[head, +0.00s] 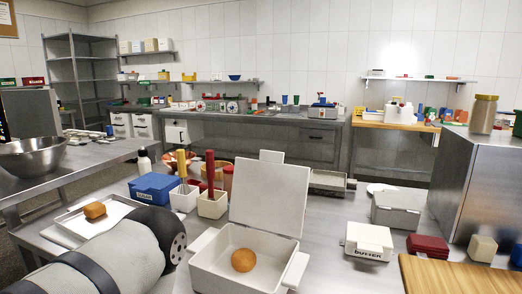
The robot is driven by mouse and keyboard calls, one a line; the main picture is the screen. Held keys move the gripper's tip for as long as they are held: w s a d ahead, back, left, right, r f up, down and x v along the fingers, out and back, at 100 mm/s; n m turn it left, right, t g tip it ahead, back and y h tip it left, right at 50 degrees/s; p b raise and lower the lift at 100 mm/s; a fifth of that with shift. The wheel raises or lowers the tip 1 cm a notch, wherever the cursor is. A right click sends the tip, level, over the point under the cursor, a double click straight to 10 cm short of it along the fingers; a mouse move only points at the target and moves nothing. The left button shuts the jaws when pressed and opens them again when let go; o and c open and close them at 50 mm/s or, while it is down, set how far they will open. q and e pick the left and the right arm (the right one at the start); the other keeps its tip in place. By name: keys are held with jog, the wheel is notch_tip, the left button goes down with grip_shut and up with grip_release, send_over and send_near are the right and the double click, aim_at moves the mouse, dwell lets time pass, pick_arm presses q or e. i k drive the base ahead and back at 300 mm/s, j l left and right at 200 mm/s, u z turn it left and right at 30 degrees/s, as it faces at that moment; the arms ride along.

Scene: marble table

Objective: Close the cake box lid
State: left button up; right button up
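The white cake box (212,268) stands on the metal table at the bottom middle of the head view. Its lid (270,196) is open and stands nearly upright at the back edge of the box. A round orange-brown cake (243,260) lies inside. Pale handle-like tabs stick out at the box's left and right sides. A thick grey-white link of my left arm fills the lower left, left of the box and apart from the lid. Neither gripper shows in this view.
Behind the box stand a blue box (154,188) and white holders with utensils (212,205). A tray with a loaf (95,211) lies at left. A white butter box (368,241), dark red box (427,246) and wooden board (455,275) are at right. Bare metal lies right of the box.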

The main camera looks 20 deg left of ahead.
aim_at(269, 194)
jog(key=i+j, duration=0.25)
jog(key=j, duration=0.15)
jog(key=i+j, duration=0.25)
jog(key=i+j+z, duration=0.1)
jog(key=i+j, duration=0.15)
jog(key=j, duration=0.25)
jog(key=k+l+u, duration=0.2)
